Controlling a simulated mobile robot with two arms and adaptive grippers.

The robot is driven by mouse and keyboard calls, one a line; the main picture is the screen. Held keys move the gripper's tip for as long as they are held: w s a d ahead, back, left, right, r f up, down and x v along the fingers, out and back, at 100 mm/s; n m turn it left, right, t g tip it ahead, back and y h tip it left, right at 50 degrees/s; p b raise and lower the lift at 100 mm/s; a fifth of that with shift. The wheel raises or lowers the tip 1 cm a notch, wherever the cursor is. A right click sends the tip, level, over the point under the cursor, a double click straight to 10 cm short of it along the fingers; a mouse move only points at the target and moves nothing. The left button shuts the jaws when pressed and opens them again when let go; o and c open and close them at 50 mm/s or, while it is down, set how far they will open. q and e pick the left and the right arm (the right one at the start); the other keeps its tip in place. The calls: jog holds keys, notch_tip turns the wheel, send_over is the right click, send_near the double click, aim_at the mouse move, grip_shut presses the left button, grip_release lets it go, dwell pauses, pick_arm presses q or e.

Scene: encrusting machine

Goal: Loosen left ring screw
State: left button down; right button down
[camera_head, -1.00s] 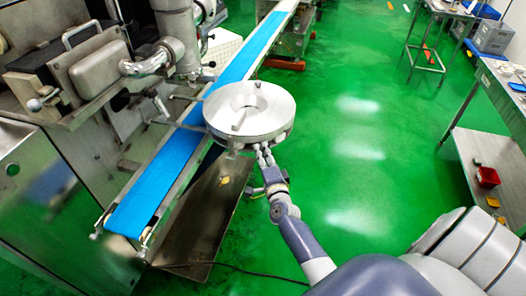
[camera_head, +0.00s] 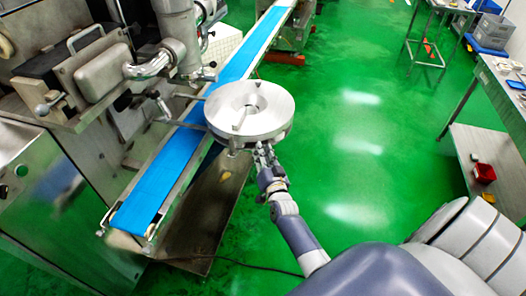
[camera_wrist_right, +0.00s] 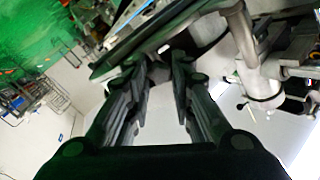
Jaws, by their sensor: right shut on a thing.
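The round metal ring (camera_head: 250,112) with a central opening stands over the blue conveyor belt. My right gripper (camera_head: 262,147) reaches up to the ring's near lower edge. In the right wrist view my right gripper (camera_wrist_right: 159,78) has its two dark fingers on either side of a small grey part (camera_wrist_right: 159,72), which I take to be the left ring screw. The fingers cover most of it, and in the head view the screw cannot be made out. My left gripper is not in view.
The blue belt (camera_head: 160,184) runs diagonally beneath the ring. The metal machine (camera_head: 100,72) with pipes stands at the left. A table (camera_head: 462,115) with a red box (camera_head: 484,172) on its lower shelf is at the right. Green floor (camera_head: 360,130) between is clear.

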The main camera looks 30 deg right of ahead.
jog(key=shift+n, duration=1.1)
jog(key=shift+f, duration=0.1)
jog(key=c, duration=1.4)
grip_release()
jog(key=v, duration=1.2)
